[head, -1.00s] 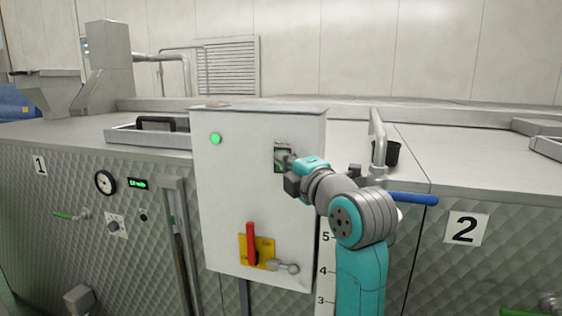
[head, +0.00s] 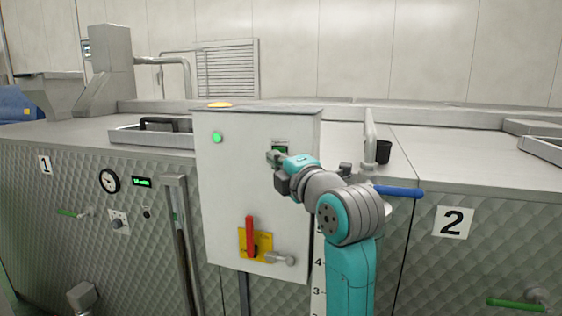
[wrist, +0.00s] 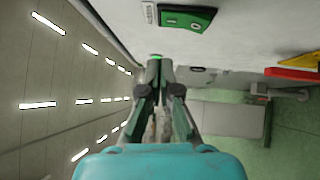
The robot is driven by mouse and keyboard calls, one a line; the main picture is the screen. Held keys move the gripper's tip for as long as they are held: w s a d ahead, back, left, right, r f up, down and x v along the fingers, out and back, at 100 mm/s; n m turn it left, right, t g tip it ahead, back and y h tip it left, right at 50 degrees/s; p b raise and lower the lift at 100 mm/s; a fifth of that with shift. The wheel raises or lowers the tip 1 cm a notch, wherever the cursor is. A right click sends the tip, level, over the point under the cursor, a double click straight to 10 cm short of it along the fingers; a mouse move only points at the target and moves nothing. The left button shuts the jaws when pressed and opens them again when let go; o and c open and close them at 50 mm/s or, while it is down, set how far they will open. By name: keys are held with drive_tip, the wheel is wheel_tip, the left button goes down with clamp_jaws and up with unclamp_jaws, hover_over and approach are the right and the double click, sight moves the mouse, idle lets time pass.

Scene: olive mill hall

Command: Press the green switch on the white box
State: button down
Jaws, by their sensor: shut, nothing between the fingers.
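The white box (head: 235,190) stands upright in front of the machine. The green switch (wrist: 190,19) is a rocker in a dark frame on the box face, clear in the wrist view. In the head view the switch (head: 281,149) is small and partly hidden by my gripper. My gripper (head: 271,156) is shut and empty, in front of the box just beside the switch. In the wrist view its fingertips (wrist: 164,60) are close together and apart from the switch. A round green lamp (head: 217,138) glows at the box's upper left.
A red handle on a yellow plate (head: 263,243) sits low on the box. A blue bar (head: 400,192) sticks out right of my arm. A vertical pipe (head: 177,235) stands left of the box.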

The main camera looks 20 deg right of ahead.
drive_tip(key=s+d, duration=0.1)
drive_tip(key=s, duration=0.8)
drive_tip(key=shift+s+d+r, duration=0.35)
drive_tip(key=shift+r, duration=0.1)
